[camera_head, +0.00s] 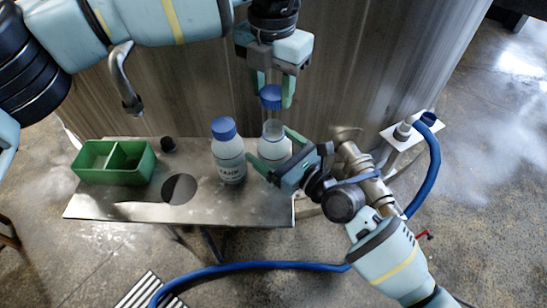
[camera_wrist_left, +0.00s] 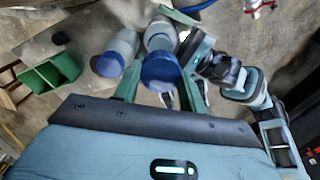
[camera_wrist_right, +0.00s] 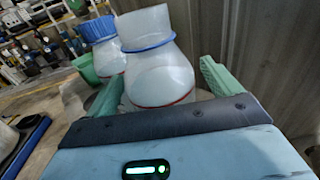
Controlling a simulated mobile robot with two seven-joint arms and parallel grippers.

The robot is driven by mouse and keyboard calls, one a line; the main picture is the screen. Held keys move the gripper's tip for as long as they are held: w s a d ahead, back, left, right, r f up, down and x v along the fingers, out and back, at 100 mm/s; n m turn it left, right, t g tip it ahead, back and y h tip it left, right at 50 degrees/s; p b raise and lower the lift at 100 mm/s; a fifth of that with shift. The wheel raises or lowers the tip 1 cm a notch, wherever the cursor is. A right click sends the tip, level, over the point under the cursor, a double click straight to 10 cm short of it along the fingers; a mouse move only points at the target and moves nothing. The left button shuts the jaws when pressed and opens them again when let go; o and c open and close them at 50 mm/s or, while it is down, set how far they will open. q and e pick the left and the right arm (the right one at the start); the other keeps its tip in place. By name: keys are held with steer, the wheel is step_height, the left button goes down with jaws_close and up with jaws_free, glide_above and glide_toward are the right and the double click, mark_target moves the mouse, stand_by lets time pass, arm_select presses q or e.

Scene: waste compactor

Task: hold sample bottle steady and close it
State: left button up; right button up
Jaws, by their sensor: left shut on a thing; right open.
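The open sample bottle (camera_head: 274,146) is white, has no cap on it and stands upright on the metal shelf. My left gripper (camera_head: 273,93) is shut on a blue cap (camera_head: 270,96) and holds it above the bottle's mouth, apart from it. The cap also shows between the fingers in the left wrist view (camera_wrist_left: 160,70). My right gripper (camera_head: 280,152) is open, with its fingers on either side of the bottle's body. In the right wrist view the bottle (camera_wrist_right: 158,70) stands between the fingers, with a blue ring at its neck.
A second bottle (camera_head: 229,158) with a blue cap stands just left of the open one. A green divided box (camera_head: 112,162) and a small black object (camera_head: 168,144) are farther left on the shelf (camera_head: 150,206), which has a round hole. A tap (camera_head: 124,85) and blue hose (camera_head: 433,165) are nearby.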

mark_target(273, 127)
steer(key=c, duration=1.5)
arm_select(q)
steer(key=shift+f, duration=2.5)
steer(key=shift+f, duration=0.1)
steer(key=shift+f, duration=0.8)
steer(key=shift+f, duration=0.6)
